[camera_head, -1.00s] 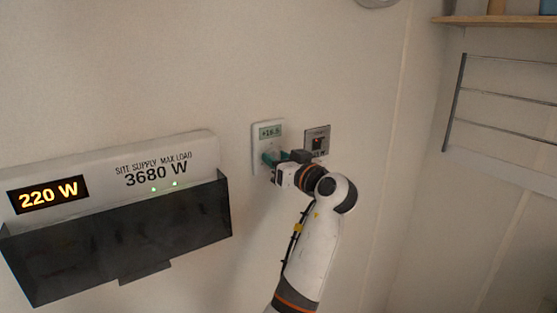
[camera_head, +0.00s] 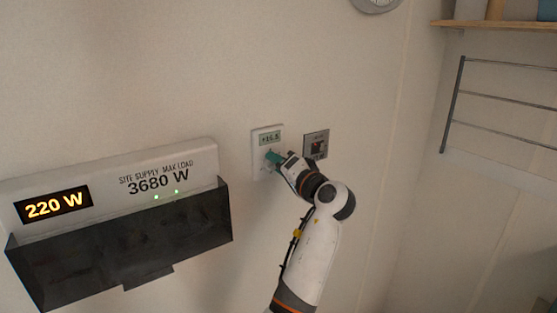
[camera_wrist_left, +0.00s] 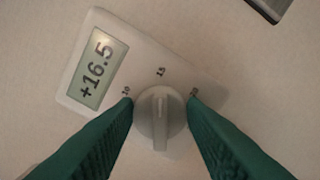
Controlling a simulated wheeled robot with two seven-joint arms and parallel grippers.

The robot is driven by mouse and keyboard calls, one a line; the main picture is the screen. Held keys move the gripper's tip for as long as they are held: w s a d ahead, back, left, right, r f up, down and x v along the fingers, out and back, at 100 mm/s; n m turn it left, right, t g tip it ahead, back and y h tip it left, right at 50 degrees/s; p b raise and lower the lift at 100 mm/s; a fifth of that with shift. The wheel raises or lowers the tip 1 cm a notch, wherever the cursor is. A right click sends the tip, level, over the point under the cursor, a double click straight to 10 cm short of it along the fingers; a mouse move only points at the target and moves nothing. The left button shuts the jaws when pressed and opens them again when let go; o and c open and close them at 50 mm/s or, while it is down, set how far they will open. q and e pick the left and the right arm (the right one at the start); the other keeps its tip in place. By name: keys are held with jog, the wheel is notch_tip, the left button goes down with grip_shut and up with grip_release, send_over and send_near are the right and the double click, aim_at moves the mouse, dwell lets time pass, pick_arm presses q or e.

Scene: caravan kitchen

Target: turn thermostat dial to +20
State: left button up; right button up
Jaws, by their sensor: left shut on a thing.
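The white thermostat (camera_head: 257,138) is on the wall, right of the supply panel. Its screen (camera_wrist_left: 99,68) reads +16.5 in the left wrist view, where the thermostat appears tilted. Its round grey dial (camera_wrist_left: 160,118) has a raised ridge, with small marks around it; the upper one looks like 15, and a finger partly covers the right one. My left gripper (camera_head: 271,158) is at the lower part of the thermostat. Its green fingers (camera_wrist_left: 161,104) lie on either side of the dial and are shut on it. My right gripper is out of view.
A metal-framed wall switch (camera_head: 316,143) is just right of the thermostat, close to my left wrist. A supply panel (camera_head: 170,160) showing 220 W and 3680 W, with a dark bin (camera_head: 120,245), is at left. A wire rack (camera_head: 500,100) is at right.

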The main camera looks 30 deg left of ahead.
pick_arm(q)
jog(key=shift+f+m+p, duration=0.15)
jog(key=shift+m+p, duration=2.4)
jog(key=shift+m, duration=3.45)
jog(key=o, duration=1)
jog(key=shift+c, duration=0.2)
jog(key=shift+w, duration=0.1)
jog(key=shift+d+f, duration=0.1)
